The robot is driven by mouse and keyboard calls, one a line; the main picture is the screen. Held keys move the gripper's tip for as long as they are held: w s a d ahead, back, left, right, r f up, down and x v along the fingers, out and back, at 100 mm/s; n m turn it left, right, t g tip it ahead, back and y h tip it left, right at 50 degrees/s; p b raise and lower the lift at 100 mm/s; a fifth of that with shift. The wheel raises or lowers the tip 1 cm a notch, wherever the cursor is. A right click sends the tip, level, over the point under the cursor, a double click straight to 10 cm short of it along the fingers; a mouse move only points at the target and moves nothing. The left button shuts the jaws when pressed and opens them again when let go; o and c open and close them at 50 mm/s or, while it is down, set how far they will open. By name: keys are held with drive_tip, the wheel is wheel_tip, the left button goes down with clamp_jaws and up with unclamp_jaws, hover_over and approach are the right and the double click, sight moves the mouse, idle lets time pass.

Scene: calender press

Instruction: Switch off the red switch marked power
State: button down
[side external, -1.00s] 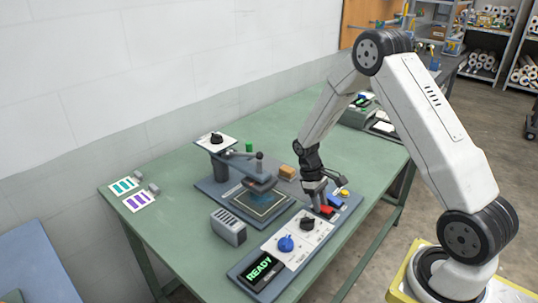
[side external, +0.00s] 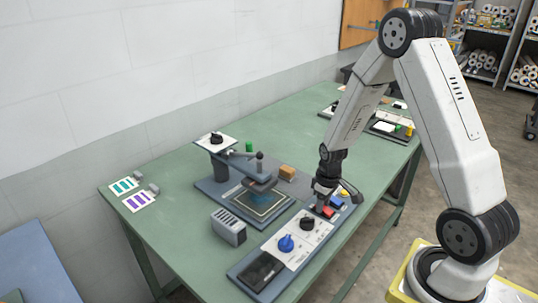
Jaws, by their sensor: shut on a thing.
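The red switch (side external: 328,211) sits on the control panel at the press's right side, partly hidden by my gripper. My gripper (side external: 321,206) points down at the switch, with its fingertips shut on it. The small fingers make the exact contact hard to see. A blue button (side external: 336,202) and a yellow button (side external: 344,194) lie just behind the red switch. The panel's display (side external: 261,271) is dark. Any power marking is too small to read.
A black knob (side external: 307,223) and a blue knob (side external: 286,243) stand on the panel in front of my gripper. The press arm (side external: 262,180), a tan block (side external: 287,172) and a grey slotted box (side external: 229,227) are to the left. The green table (side external: 180,240) has free room at the left front.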

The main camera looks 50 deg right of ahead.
drive_tip(key=shift+c, duration=1.8)
unclamp_jaws()
drive_tip(key=shift+r, duration=0.15)
drive_tip(key=shift+s+r, duration=0.15)
drive_tip(key=shift+r, duration=3.65)
drive_tip(key=s+a+r+t, duration=0.1)
drive_tip(key=s+a+r, duration=0.1)
drive_tip(key=a, duration=0.5)
drive_tip(key=s+a+r+t, duration=0.1)
drive_tip(key=s+a+r, duration=0.1)
drive_tip(key=a, duration=0.6)
drive_tip(key=shift+s, duration=0.7)
